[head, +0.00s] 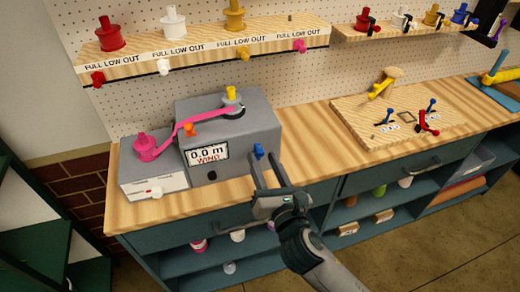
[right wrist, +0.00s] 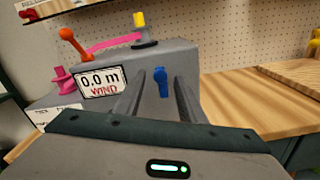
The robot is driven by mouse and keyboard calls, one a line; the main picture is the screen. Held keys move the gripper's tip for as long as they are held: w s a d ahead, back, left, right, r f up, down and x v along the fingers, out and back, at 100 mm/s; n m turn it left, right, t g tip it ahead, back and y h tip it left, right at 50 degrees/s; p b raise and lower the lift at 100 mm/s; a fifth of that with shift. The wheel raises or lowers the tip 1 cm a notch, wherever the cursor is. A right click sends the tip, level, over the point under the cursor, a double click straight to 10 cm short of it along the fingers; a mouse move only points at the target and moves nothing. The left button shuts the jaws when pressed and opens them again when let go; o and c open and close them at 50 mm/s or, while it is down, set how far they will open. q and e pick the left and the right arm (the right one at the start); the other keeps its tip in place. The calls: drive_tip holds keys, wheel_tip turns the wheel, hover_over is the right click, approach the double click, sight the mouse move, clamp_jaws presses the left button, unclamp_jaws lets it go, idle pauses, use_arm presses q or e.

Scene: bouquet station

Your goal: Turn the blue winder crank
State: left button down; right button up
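The blue winder crank (head: 258,151) sticks out of the front right of the grey winder box (head: 235,158). In the right wrist view the crank (right wrist: 161,82) shows between my two fingers. The box's display (head: 208,154) reads 0.0 m WIND. A pink ribbon (head: 185,128) runs from a pink spool (head: 147,146) at left to the top of the box. My right gripper (head: 268,172) is open, its fingers pointing at the crank from in front. I cannot tell whether they touch it. My left gripper is not in view.
An orange lever (head: 190,130) and a yellow knob (head: 231,93) stand on the box. A shelf of spools (head: 200,52) hangs above. The wooden worktop (head: 310,130) is clear right of the box, up to a board with blue and red parts (head: 395,115).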

sight(261, 156)
drive_tip(key=shift+x, duration=1.75)
clamp_jaws()
drive_tip(key=shift+d+p, duration=0.1)
drive_tip(key=shift+p, duration=0.3)
